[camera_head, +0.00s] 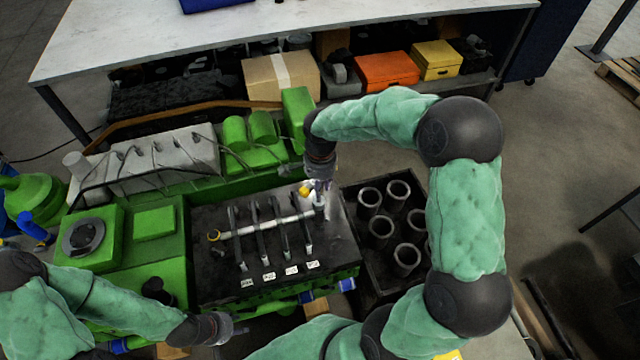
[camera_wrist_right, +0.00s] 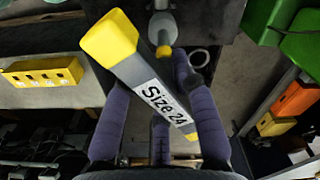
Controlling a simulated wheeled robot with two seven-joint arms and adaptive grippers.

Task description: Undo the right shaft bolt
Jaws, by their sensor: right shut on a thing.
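My right gripper (camera_head: 320,184) is over the right end of the rocker shaft (camera_head: 262,228) on the black cylinder head. In the right wrist view it (camera_wrist_right: 156,100) is shut on a grey tool with a yellow end (camera_wrist_right: 150,88), labelled "Size 24". The tool lies slanted between the fingers, its yellow end pointing up and left. The right shaft bolt (camera_wrist_right: 163,50) shows yellow at the shaft's end, beside the tool; contact cannot be told.
The green engine block (camera_head: 155,250) surrounds the head on the left. A black crate (camera_head: 352,205) with several cylinder liners stands close on the right, under my right arm. A workbench (camera_head: 300,28) with boxes beneath is behind. A yellow holder (camera_wrist_right: 42,72) shows in the wrist view.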

